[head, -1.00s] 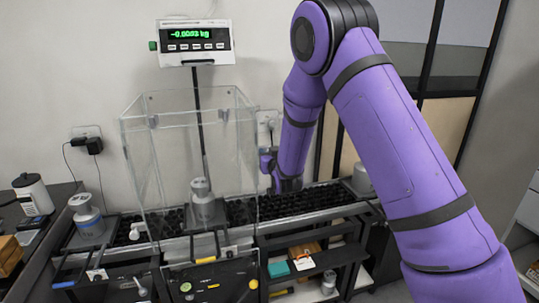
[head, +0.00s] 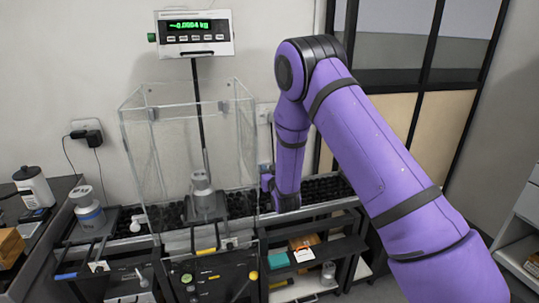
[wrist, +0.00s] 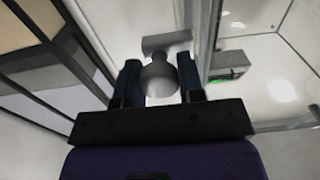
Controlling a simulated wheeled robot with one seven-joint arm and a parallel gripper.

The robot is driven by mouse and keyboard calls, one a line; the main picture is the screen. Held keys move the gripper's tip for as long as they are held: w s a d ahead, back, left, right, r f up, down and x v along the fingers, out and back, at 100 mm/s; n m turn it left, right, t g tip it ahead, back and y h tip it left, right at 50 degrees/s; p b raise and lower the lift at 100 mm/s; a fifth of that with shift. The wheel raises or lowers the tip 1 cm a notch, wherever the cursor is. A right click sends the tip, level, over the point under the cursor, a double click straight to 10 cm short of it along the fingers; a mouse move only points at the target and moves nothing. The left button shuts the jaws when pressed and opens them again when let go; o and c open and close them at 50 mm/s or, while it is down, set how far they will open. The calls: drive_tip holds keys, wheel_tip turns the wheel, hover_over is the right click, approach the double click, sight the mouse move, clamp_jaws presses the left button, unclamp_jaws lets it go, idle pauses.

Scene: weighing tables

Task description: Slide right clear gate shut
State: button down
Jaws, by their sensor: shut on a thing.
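The clear weighing enclosure (head: 180,125) stands around the scale pan, with a grey metal weight (head: 202,182) inside it. Its right clear gate (head: 247,140) is hard to make out against the see-through walls, so I cannot tell how far it stands open. My gripper (head: 268,186) is low at the enclosure's right side. In the wrist view my gripper (wrist: 159,88) has its two dark fingers on either side of a round grey knob (wrist: 159,76), shut on it. A flat grey plate (wrist: 167,41) shows just beyond the knob.
The display (head: 193,33) stands on a pole behind the enclosure. A white knob (head: 138,222) sticks out on the enclosure's left. Another weight (head: 87,207) stands at the left. A black shelf (head: 318,243) with small items lies below my gripper.

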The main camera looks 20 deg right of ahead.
wheel_tip(320, 180, down, 16)
drive_tip(key=shift+r, duration=0.25)
drive_tip(key=shift+s+f, duration=0.1)
drive_tip(key=c, duration=1.1)
unclamp_jaws()
drive_tip(key=shift+o, duration=0.2)
drive_tip(key=s, duration=1)
drive_tip(key=shift+s, duration=0.35)
